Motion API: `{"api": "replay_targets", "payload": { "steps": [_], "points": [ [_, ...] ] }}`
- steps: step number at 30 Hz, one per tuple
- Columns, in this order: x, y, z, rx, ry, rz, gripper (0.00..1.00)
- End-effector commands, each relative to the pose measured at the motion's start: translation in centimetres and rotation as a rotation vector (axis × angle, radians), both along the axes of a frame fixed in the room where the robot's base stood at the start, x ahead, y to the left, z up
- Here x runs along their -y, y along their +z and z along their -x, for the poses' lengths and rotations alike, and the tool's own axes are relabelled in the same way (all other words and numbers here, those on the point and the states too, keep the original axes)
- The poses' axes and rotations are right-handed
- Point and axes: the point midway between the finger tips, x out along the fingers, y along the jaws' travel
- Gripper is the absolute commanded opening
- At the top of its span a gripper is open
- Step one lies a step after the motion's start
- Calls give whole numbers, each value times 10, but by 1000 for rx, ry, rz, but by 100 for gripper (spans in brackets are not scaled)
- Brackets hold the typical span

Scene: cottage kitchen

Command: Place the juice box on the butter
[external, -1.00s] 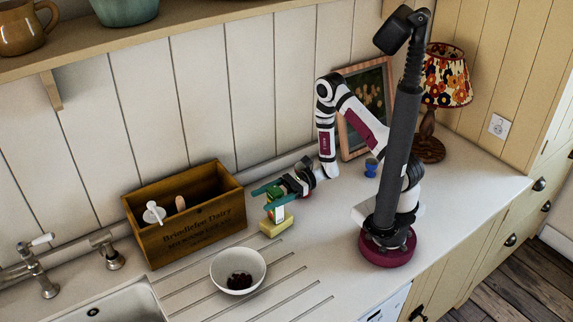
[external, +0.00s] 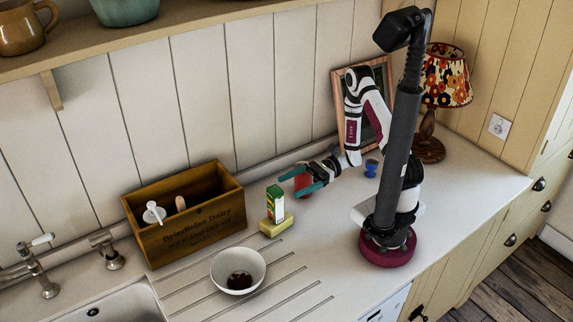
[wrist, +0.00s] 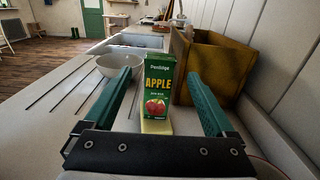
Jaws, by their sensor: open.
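The green and white juice box (external: 274,205) stands upright on the yellow butter (external: 283,226) on the counter. In the wrist view the juice box (wrist: 158,84) shows its apple label, and the butter (wrist: 156,126) shows under its base. My gripper (external: 288,184) is open, with green fingers, and is empty. It is to the right of the juice box in the external view, clear of it. In the wrist view the box is beyond and between the two spread fingers (wrist: 163,80).
A wooden crate (external: 215,222) holding a white item stands left of the butter. A white bowl (external: 225,284) with dark contents is in front. A red thing (external: 303,184) is partly behind my gripper. A small blue cup (external: 372,165) stands near my arm.

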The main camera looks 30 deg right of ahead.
Motion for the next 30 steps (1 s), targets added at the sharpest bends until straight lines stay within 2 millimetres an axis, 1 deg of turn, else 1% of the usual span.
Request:
{"api": "replay_targets", "payload": {
  "steps": [1, 4, 6, 10, 12, 14, 15, 17, 18, 20, 21, 22, 24, 25, 27, 30],
  "points": [
    [8, 0, -1, 1, -4, 0, 90],
    [19, 0, 0, 1, -2, 0, 90],
    [22, 0, 0, 1, 0, 1, 90],
    [23, 1, 1, 4, 7, 3, 90],
    [22, 9, 5, 29, 48, 23, 90],
    [21, 25, 16, 79, 129, 67, 90],
    [20, 38, 27, 125, 207, 116, 90],
    [22, 57, 49, 210, 343, 219, 90],
    [26, 67, 65, 270, 433, 301, 90],
    [37, 78, 88, 367, 555, 444, 90],
    [47, 83, 101, 436, 626, 551, 90],
    [55, 86, 109, 491, 671, 636, 90],
    [76, 92, 123, 615, 746, 832, 90],
    [85, 93, 126, 664, 765, 910, 90],
    [104, 98, 129, 760, 784, 1066, 90],
    [120, 103, 128, 847, 783, 1203, 90]
  ]
}}
